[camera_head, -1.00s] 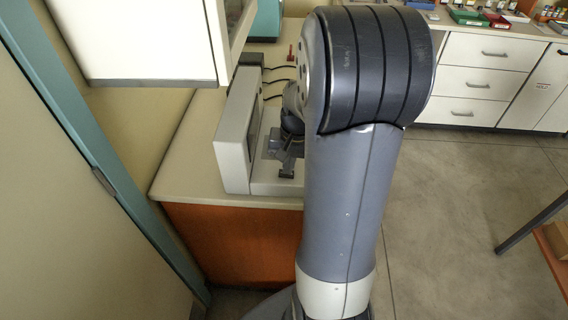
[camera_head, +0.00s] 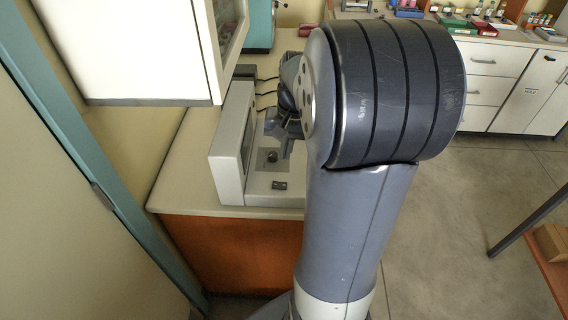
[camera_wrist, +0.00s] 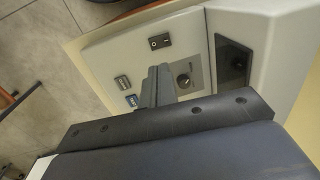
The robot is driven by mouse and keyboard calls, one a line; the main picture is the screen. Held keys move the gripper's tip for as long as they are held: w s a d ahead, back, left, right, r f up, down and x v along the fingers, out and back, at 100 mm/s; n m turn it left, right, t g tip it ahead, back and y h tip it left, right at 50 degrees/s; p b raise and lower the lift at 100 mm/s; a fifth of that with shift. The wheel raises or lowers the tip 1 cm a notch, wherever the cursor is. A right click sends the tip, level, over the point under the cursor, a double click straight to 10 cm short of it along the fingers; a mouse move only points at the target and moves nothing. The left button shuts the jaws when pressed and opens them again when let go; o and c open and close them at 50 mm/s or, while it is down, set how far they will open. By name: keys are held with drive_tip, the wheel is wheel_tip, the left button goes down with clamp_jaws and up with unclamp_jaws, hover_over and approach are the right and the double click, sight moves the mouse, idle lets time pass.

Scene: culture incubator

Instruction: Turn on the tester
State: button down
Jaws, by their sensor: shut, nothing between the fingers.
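The tester is a light grey box (camera_head: 228,150) on the counter, with an upright screen part and a low flat panel. Its panel has a black rocker switch (camera_head: 280,185), also clear in the wrist view (camera_wrist: 160,41), and a round knob (camera_head: 272,157), which shows in the wrist view too (camera_wrist: 184,82). I cannot tell which way the rocker is set. Two small connectors (camera_wrist: 122,82) sit left of the knob. My gripper (camera_wrist: 158,72) is shut and empty, over the panel between connectors and knob, apart from the switch. In the head view my arm hides part of the panel.
A white cabinet (camera_head: 125,50) hangs above left of the tester. The wooden-fronted counter (camera_head: 180,180) ends at its front edge near the tester. Black cables (camera_head: 265,88) lie behind it. Drawers and a bench with coloured boxes (camera_head: 470,27) stand at the back right.

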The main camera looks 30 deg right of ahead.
sight(274, 183)
drive_tip(key=r, duration=0.3)
drive_tip(key=shift+s+d+r, duration=0.15)
drive_tip(key=shift+d+r, duration=0.05)
drive_tip(key=shift+r, duration=0.15)
drive_tip(key=shift+w+a, duration=0.5)
drive_tip(key=shift+a, duration=0.1)
drive_tip(key=f, duration=0.4)
drive_tip(key=a+f, duration=0.1)
drive_tip(key=f, duration=0.4)
drive_tip(key=w+f+p, duration=0.1)
drive_tip(key=f, duration=0.4)
drive_tip(key=shift+a, duration=0.25)
